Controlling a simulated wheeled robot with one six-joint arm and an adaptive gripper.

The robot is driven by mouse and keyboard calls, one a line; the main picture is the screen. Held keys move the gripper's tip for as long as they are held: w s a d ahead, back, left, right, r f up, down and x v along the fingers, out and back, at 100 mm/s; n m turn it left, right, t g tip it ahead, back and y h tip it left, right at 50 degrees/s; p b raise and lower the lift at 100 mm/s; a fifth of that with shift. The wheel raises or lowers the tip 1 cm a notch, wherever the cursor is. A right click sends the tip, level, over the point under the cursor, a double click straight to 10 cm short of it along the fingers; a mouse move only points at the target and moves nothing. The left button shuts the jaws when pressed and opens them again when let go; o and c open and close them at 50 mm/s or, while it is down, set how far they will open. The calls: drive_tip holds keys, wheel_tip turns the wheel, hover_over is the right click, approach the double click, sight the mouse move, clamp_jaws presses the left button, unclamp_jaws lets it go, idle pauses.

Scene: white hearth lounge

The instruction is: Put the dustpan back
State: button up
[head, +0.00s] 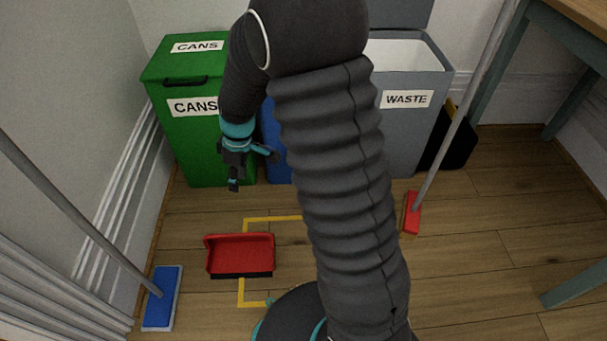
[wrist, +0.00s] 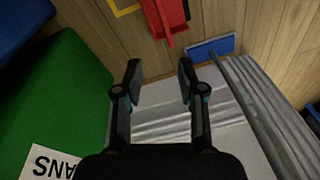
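The red dustpan (head: 240,253) lies on the wooden floor, with a dark edge along its near side. It lies across the left side of a yellow taped outline (head: 272,218), so it is partly outside that outline. My arm hides the outline's right part. In the wrist view the dustpan (wrist: 165,17) shows at the top, cut off by the frame edge. My gripper (head: 250,168) is in the air in front of the green bin, above and beyond the dustpan. In the wrist view my gripper (wrist: 160,78) is open and empty, its fingers apart and away from the dustpan.
A green CANS bin (head: 190,115), a partly hidden blue bin (head: 272,140) and a grey WASTE bin (head: 408,120) stand along the wall. A blue mop head (head: 162,298) is left of the dustpan. A red broom head (head: 411,213) and a table leg (head: 575,285) are right.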

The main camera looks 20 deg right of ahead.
drive_tip(key=s+d+r+m+t+h, duration=0.1)
drive_tip(key=s+d+r+m, duration=0.3)
drive_tip(key=s+r, duration=0.6)
drive_tip(key=s+d+r+m+t+h, duration=0.1)
drive_tip(key=s+d+r+m+t, duration=0.3)
drive_tip(key=s+r, duration=0.7)
drive_tip(key=shift+s+d+r+m+t, duration=0.3)
drive_tip(key=shift+s+d+m, duration=0.15)
drive_tip(key=shift+s+m, duration=0.8)
drive_tip(key=shift+w, duration=0.1)
